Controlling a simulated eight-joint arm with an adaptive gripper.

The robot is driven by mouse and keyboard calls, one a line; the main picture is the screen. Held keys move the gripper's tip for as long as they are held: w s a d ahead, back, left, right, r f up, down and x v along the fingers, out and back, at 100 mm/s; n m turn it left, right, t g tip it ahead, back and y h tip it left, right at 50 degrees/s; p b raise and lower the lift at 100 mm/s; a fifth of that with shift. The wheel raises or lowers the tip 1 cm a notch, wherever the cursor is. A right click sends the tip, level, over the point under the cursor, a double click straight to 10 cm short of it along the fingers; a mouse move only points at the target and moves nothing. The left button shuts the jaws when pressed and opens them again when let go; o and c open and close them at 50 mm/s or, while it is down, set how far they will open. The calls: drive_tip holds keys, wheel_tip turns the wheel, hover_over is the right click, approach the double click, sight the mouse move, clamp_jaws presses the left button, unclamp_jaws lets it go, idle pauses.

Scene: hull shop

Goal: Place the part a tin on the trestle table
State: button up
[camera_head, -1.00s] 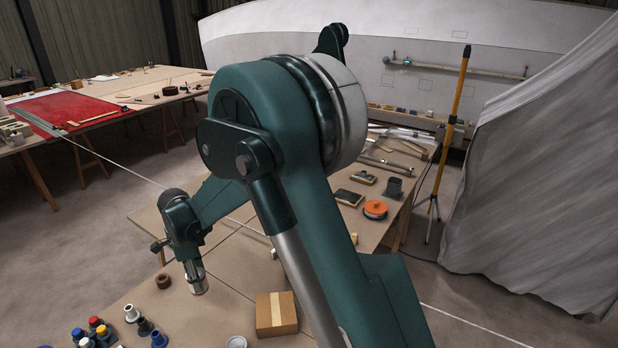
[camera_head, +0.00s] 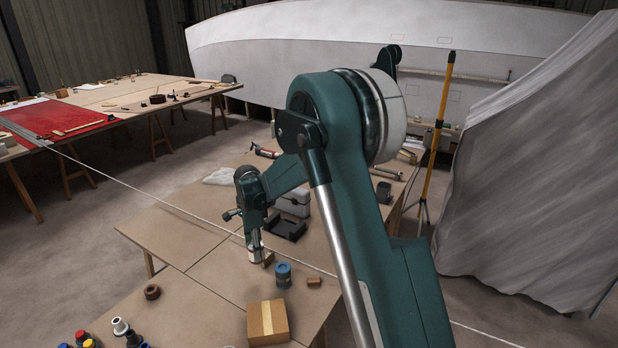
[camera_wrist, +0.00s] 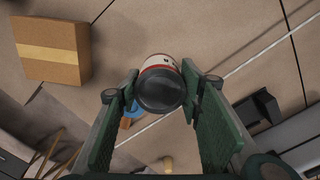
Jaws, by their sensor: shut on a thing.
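My gripper (camera_head: 254,244) is shut on a tin (camera_head: 256,256) with a white and red label. In the wrist view the tin (camera_wrist: 158,68) sits between the two green fingers, its dark round end facing the camera. It appears held above the brown tabletop of a table (camera_head: 190,235), behind a cardboard box; its exact height is hard to tell. A second trestle table (camera_head: 110,95), partly covered in red, stands at the back left. My gripper is far from that one.
The cardboard box (camera_head: 267,322), a blue tin (camera_head: 283,274), a small brown block (camera_head: 314,282) and a dark tray (camera_head: 284,230) lie around my gripper. A brown ring (camera_head: 152,292) lies to the left. Several small containers crowd the lower left. A white line crosses the view.

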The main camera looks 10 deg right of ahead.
drive_tip(key=w+d, duration=0.2)
drive_tip(key=d, duration=0.8)
drive_tip(key=w+d+m, duration=0.1)
drive_tip(key=w+d, duration=0.1)
drive_tip(key=d, duration=0.9)
drive_tip(key=shift+w+d, duration=0.3)
drive_tip(key=shift+w, duration=0.1)
drive_tip(key=shift+f+b, duration=0.4)
drive_tip(key=shift+f, duration=2.65)
drive_tip(key=shift+f, duration=1.9)
drive_tip(key=shift+f+b, duration=0.15)
drive_tip(key=shift+b, duration=0.2)
drive_tip(key=o, duration=1)
